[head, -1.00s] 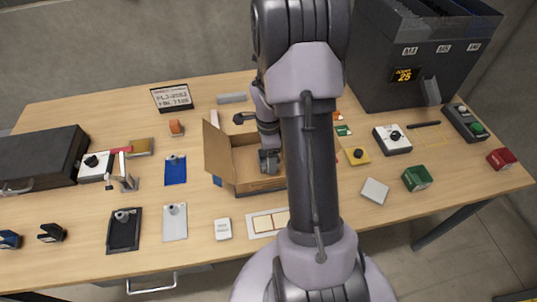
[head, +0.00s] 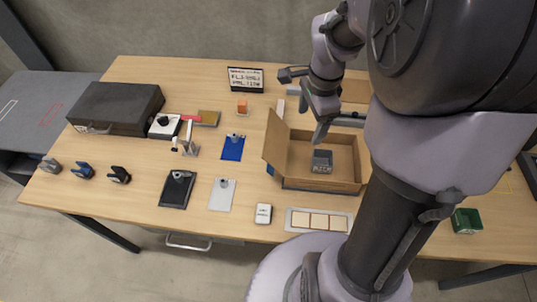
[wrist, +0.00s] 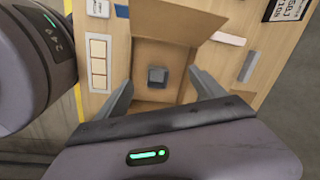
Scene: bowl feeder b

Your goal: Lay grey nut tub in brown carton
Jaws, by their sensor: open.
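In the wrist view the tub (wrist: 157,75) shows between and beyond my fingers, on the floor of the carton (wrist: 176,57). My gripper (head: 314,115) is open and empty, above the back of the carton and clear of the tub. Its two spread fingers show in the wrist view (wrist: 161,92). My arm hides the right part of the table in the head view.
The carton's raised flap (head: 277,142) stands on its left side. A blue plate (head: 232,148), a white box (head: 263,214) and a panel with beige squares (head: 318,220) lie nearby. A sign (head: 245,79) stands behind. A green bin (head: 466,221) is at the right.

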